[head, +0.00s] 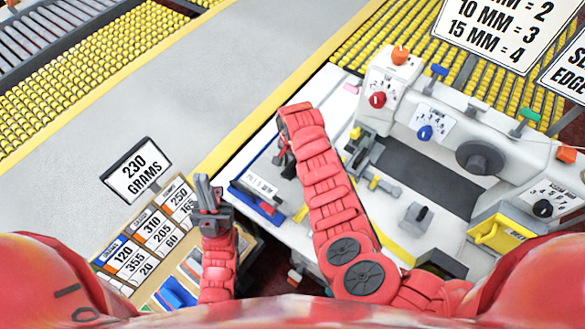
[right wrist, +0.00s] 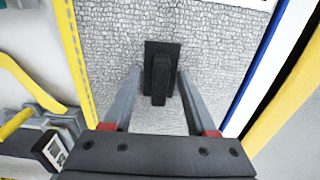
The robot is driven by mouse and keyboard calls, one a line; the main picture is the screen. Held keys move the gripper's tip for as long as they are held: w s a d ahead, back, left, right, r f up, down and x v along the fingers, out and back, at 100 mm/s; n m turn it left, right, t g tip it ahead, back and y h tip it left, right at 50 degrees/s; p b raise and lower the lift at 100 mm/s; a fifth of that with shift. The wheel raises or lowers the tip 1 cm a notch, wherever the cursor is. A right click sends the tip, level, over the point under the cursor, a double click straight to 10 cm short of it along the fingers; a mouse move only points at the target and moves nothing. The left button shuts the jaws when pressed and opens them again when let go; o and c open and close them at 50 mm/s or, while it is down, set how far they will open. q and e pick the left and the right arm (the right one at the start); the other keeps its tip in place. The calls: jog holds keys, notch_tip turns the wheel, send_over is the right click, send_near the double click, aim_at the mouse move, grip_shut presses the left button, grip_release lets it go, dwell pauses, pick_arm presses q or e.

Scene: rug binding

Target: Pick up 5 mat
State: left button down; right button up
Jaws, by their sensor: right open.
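No mat marked 5 can be made out for sure. In the right wrist view a grey, rough-textured surface (right wrist: 105,40), possibly a mat, lies below my right gripper (right wrist: 159,71). A black block with a raised grip (right wrist: 161,75) stands on it, between the two open fingers; contact cannot be told. In the head view my right gripper (head: 286,158) hangs at the white machine's left end, mostly hidden by my red arm. My left gripper (head: 208,192) points up, left of the machine, with nothing visible in it; its finger gap is unclear.
The white machine (head: 440,150) carries knobs, coloured levers and a yellow tray (head: 497,235). A small label (head: 261,185) at its left end is hard to read. A "230 GRAMS" sign (head: 136,171) and a number chart (head: 140,240) stand left. The grey walkway (head: 200,70) is clear.

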grip_shut()
dwell(1.4)
